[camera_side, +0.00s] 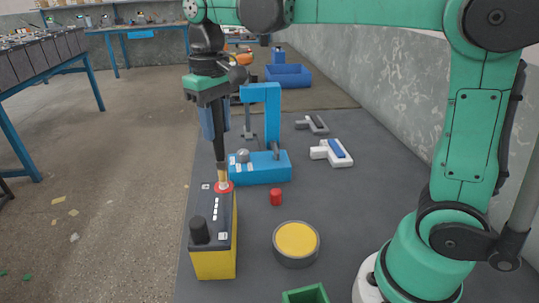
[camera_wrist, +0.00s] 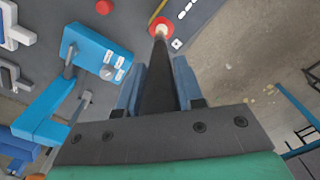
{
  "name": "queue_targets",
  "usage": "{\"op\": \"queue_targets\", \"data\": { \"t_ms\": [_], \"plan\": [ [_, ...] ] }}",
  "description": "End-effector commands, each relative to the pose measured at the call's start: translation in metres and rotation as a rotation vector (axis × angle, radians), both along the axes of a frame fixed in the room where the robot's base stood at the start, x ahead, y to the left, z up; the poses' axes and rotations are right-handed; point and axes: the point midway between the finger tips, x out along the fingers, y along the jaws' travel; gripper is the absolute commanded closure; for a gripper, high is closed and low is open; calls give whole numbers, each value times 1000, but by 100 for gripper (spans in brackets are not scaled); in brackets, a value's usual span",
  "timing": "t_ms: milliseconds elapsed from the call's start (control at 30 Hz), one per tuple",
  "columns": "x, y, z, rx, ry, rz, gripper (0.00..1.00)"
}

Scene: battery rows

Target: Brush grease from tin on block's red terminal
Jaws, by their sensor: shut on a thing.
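My gripper (camera_side: 212,120) is shut on a brush with a black handle (camera_side: 219,140), pointing down over the block. The blue fingers show on both sides of the handle in the wrist view (camera_wrist: 156,90). The brush's pale tip is at the red terminal (camera_side: 224,187) of the yellow and black block (camera_side: 214,256), and seems to touch it; the wrist view shows the tip over the red ring (camera_wrist: 166,21). The block also has a black terminal post (camera_side: 199,229) at its near end. The round tin (camera_side: 296,261) with yellow grease (camera_side: 297,239) stands open to the right of the block.
White and grey tools (camera_side: 331,152) lie further right. A green open box (camera_side: 306,294) is at the front edge. Blue bins (camera_side: 288,75) stand at the back.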

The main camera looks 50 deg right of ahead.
Motion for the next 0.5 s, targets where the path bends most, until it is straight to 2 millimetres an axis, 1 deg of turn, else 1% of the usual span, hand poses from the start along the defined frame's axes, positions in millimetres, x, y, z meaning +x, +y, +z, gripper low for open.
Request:
{"op": "queue_targets", "data": {
  "t_ms": [500],
  "plan": [
    [-3, 4, 0, 0, 0, 1, 100]
  ]
}}
